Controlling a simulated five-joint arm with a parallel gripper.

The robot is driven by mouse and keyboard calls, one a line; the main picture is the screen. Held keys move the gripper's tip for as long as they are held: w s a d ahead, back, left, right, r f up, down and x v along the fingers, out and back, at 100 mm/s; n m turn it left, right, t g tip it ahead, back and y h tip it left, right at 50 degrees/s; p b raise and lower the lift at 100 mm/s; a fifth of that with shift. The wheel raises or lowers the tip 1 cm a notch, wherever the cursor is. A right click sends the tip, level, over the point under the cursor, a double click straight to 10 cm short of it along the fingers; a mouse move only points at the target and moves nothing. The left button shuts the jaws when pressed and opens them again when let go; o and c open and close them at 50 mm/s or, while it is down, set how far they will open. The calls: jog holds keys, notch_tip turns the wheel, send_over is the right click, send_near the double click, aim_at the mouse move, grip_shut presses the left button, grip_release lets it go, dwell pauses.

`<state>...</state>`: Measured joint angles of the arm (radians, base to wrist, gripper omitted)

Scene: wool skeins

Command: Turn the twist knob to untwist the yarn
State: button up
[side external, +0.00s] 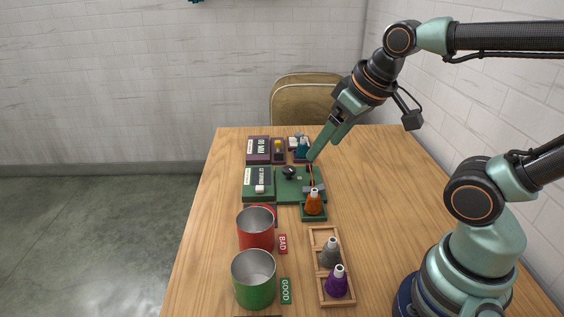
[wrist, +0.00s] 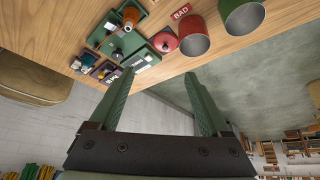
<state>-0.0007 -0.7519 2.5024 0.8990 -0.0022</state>
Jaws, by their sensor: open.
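A green device (side external: 298,193) lies on the table with a round black knob (side external: 289,172) on its top. The knob appears in the wrist view (wrist: 117,53), though small. An orange yarn cone (side external: 314,204) stands at the device's front right, and a thin orange-red strand runs from it towards the back. The cone also shows in the wrist view (wrist: 131,17). My gripper (side external: 312,158) is open and empty, its fingers pointing down and left near the device's back right edge, apart from the knob. Its two spread fingers fill the middle of the wrist view (wrist: 158,76).
A purple unit (side external: 258,150) stands behind. A red can (side external: 256,230) and a green can (side external: 254,280) stand in front, beside a wooden tray (side external: 319,262) with grey and purple cones. The table's right side is clear.

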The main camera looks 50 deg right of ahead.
dwell(0.3)
jog(key=m+g, duration=0.6)
jog(key=m, duration=0.6)
send_over(289, 169)
notch_tip(289, 169, down, 10)
notch_tip(289, 169, down, 12)
jog(key=shift+w+r, duration=0.1)
jog(key=shift+r, duration=0.1)
grip_shut()
jog(key=shift+m, duration=0.3)
